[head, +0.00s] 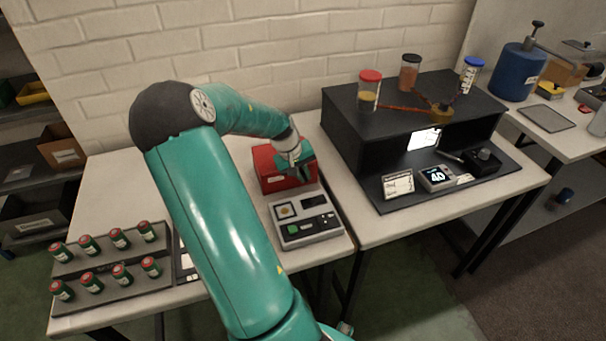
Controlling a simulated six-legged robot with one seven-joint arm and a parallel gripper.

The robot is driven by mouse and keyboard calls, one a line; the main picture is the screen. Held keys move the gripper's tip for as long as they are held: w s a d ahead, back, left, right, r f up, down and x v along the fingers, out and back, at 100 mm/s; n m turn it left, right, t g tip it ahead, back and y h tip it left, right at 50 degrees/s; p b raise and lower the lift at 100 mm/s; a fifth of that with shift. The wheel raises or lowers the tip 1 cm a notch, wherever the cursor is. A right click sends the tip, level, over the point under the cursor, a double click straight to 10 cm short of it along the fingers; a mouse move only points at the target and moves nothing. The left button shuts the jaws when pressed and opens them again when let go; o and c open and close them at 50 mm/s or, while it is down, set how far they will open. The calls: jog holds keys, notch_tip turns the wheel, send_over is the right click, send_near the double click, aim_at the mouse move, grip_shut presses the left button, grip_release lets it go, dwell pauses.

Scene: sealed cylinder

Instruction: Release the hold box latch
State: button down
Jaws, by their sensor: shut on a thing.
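A red box (268,168), which looks like the hold box, stands on the left table against the brick wall. My gripper (300,172) is at the right part of this box, reaching down from above. It is shut on a small part there, apparently the latch. The latch itself is hidden by the gripper, so I cannot tell its position. The box looks closed, though my gripper and wrist cover part of it.
A grey device (305,218) with a green button sits just in front of the red box. A rack (115,283) of several red-capped green cylinders lies at the left. A black bench unit (350,150) with jars stands to the right.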

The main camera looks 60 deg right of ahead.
jog(key=shift+s+d+t+y, duration=0.1)
jog(key=shift+s+t+y, duration=0.2)
jog(key=shift+t+y, duration=1)
jog(key=c, duration=1.5)
grip_release()
jog(key=shift+w, duration=0.1)
notch_tip(320, 180, up, 14)
jog(key=shift+d+f, duration=0.1)
